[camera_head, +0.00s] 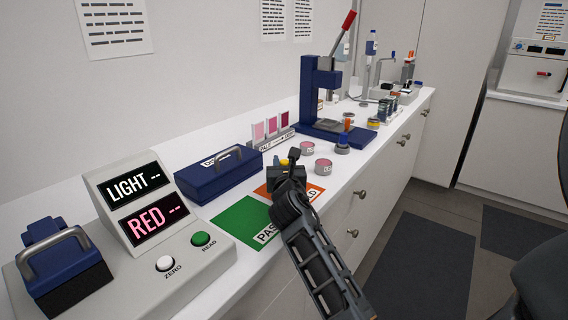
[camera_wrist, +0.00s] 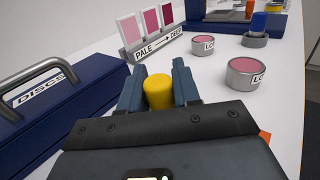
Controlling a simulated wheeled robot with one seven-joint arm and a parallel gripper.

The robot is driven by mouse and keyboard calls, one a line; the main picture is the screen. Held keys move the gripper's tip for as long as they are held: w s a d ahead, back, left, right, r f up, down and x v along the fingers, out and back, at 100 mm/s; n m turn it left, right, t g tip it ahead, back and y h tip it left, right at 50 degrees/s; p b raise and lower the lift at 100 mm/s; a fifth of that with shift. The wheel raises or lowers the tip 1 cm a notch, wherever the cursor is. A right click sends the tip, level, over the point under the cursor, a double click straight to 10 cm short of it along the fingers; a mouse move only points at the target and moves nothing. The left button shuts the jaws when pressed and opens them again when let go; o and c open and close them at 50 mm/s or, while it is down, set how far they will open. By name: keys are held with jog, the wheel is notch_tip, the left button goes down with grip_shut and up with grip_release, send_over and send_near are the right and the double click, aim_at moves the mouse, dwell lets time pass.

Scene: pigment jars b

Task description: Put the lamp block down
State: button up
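My gripper (camera_wrist: 157,82) is over the front part of the white bench, by the green and orange mats. Its two fingers lie close against both sides of a yellow cylinder (camera_wrist: 158,92), which also shows small in the head view (camera_head: 284,162). The cylinder's lower part is hidden by my gripper, so I cannot tell whether it touches the bench. No label reads lamp block. A dark blue block with a grey handle (camera_head: 68,268) sits on the left part of the grey meter (camera_head: 190,248).
A blue DISCS box (camera_head: 215,177) stands left of my gripper. The green PASS mat (camera_head: 240,222) and orange mat (camera_head: 310,191) lie beside it. Pink jars (camera_head: 323,167), a shade card stand (camera_head: 272,140) and a blue press (camera_head: 307,92) stand beyond. Free bench is narrow.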

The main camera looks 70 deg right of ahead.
jog(key=o, duration=0.4)
jog(key=shift+r, duration=0.1)
jog(key=shift+a+r, duration=0.1)
jog(key=v, duration=1.2)
